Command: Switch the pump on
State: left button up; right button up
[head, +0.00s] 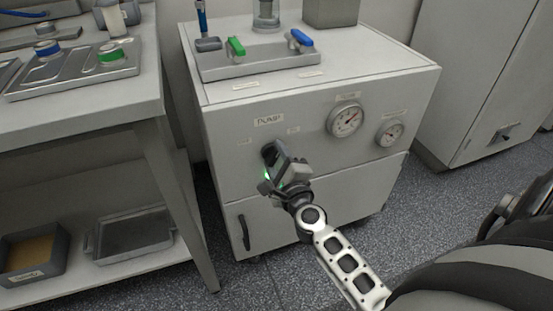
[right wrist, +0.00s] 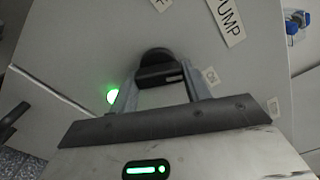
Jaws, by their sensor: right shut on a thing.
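The pump cabinet (head: 230,180) is a light grey box with a label reading PUMP (head: 268,120) on its front. My right gripper (head: 272,155) is at the cabinet front, just below that label. It is shut on a dark rotary knob (right wrist: 157,62), which sits between the two fingers in the right wrist view. A green light (right wrist: 112,96) glows beside the knob; it also shows next to the gripper in the head view (head: 266,175). My left gripper is not in view.
Two gauges (head: 345,119) (head: 390,133) are on the cabinet front, right of the knob. Green (head: 236,46) and blue (head: 300,38) valve handles are on top. A bench (head: 150,100) with trays stands close on the left. A door handle (head: 243,232) is below.

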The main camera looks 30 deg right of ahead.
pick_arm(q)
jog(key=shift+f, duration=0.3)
pick_arm(e)
jog(key=shift+o, duration=0.2)
jog(key=shift+f+m, duration=0.1)
jog(key=shift+m, duration=0.4)
jog(key=o, duration=1)
jog(key=shift+c, duration=0.2)
pick_arm(q)
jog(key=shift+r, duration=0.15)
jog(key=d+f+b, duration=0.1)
jog(key=b, duration=0.1)
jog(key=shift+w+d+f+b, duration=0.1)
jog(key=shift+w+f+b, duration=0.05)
jog(key=shift+b, duration=0.25)
pick_arm(e)
jog(key=v, duration=1.6)
